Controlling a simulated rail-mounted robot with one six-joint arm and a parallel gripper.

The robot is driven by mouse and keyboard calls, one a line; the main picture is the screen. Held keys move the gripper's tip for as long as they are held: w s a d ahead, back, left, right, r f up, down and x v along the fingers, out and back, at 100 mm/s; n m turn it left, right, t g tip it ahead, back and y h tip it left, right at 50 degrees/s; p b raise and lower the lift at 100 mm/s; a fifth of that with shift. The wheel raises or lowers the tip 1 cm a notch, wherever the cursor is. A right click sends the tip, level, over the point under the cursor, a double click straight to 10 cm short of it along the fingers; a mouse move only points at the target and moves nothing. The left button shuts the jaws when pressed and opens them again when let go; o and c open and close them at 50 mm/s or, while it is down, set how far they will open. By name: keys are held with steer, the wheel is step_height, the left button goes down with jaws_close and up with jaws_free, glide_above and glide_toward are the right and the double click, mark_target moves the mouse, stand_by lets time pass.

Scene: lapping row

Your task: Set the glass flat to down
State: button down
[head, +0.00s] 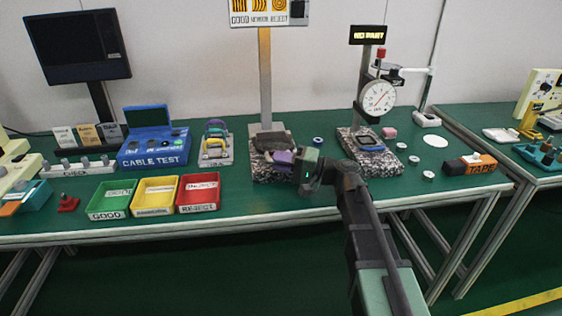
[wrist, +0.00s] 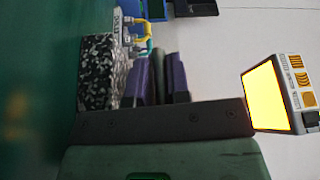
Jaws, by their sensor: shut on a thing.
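My gripper (head: 284,157) is over the speckled granite block (head: 262,174) below the lamp post in the head view. Its purple-padded fingers (wrist: 160,78) point toward the block's far side in the wrist view. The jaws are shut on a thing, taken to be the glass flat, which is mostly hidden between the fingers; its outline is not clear. The granite block (wrist: 98,75) is just beside the fingers in the wrist view. Whether the held thing touches the block cannot be told.
The lamp post (head: 265,80) rises behind the block. To the right, a dial gauge (head: 378,96) stands on a second granite base (head: 372,165), with small round parts (head: 413,159) near it. Green, yellow and red trays (head: 198,208) lie left. The cable test box (head: 153,155) is behind them.

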steer(key=shift+w, duration=0.2)
steer(key=c, duration=1.3)
jaws_free()
steer(key=shift+w+d+f, duration=0.1)
steer(key=shift+o, duration=0.9)
steer(key=b+v, duration=0.1)
steer(key=v, duration=0.9)
steer(key=shift+s+d, duration=0.3)
steer(key=shift+d, duration=0.05)
